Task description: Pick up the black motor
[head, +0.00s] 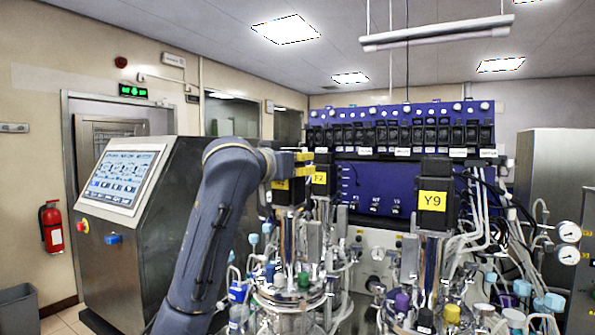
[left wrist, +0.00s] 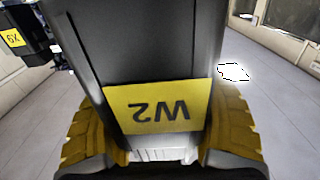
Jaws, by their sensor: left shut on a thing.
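The black motor with a yellow W2 label (left wrist: 155,50) fills the middle of the left wrist view, its label upside down there. My left gripper (left wrist: 162,128) has its yellow ribbed finger pads on both sides of this motor, shut on it. In the head view the left gripper (head: 290,164) reaches in from the left around the top of the motor (head: 288,194), which stands upright above the left glass vessel (head: 288,296). I cannot tell whether the motor still touches the steel parts below. My right gripper is not in view.
Another black motor with a yellow label (head: 321,178) stands close behind, to the right. A black motor marked Y9 (head: 435,197) stands over the right vessel. Tubes and gauges (head: 569,233) crowd the right side. A steel console (head: 150,235) stands at left.

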